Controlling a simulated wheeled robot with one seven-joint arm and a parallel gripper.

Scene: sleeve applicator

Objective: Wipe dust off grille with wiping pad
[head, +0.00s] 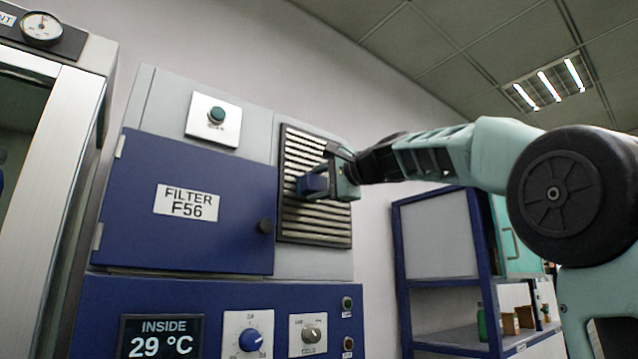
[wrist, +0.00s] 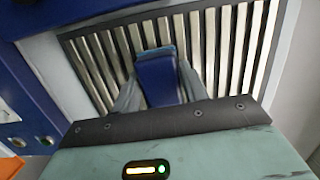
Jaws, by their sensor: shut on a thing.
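The grille (head: 314,222) is a dark-framed panel of pale slats on the upper right of the blue and grey cabinet. Its slats also fill the top of the wrist view (wrist: 232,45). My gripper (head: 326,183) is shut on the blue wiping pad (head: 309,186), in front of the middle of the grille. In the wrist view the pad (wrist: 158,80) sits between my two grey fingers, over the slats. I cannot tell whether the pad touches the slats. Dust cannot be told apart from the pale slats. The pad and gripper hide part of the grille.
A green button (head: 216,115) is above the door. Knobs and a display (head: 160,338) are below. A blue-framed shelf (head: 445,285) stands to the right.

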